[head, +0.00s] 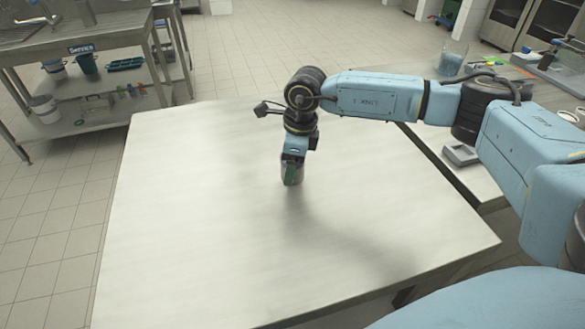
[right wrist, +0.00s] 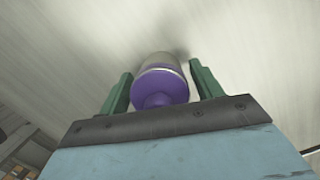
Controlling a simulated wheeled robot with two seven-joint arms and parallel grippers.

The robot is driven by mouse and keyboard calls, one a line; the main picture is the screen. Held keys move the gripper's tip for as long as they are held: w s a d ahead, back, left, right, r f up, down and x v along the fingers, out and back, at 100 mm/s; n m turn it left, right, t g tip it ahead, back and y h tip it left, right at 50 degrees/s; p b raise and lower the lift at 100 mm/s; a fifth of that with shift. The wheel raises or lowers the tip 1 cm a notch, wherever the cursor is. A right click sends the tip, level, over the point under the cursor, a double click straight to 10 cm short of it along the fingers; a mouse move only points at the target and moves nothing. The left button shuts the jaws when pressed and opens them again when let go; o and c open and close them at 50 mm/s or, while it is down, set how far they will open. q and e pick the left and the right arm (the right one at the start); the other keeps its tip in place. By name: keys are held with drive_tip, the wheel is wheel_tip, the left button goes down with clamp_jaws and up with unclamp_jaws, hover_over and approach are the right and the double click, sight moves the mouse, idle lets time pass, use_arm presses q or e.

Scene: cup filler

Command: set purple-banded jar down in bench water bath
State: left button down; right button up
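The purple-banded jar (right wrist: 160,84) shows in the right wrist view with a purple lid and a purple band. It stands on the pale table (head: 200,230) and lies between the two green fingers of my right gripper (right wrist: 160,68). A small gap shows between the jar and each fingertip, so the fingers are around it, not closed on it. In the head view my right gripper (head: 292,172) points straight down and mostly hides the jar. I cannot identify the bench water bath for certain. My left gripper is out of view.
A side bench at the right holds a bluish clear container (head: 452,58), a grey device with a display (head: 461,154) and several small items. A steel service bench (head: 110,45) stands at the back left. The rest of the pale table is clear.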

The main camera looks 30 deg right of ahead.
drive_tip(key=c, duration=1)
drive_tip(key=shift+r, duration=0.1)
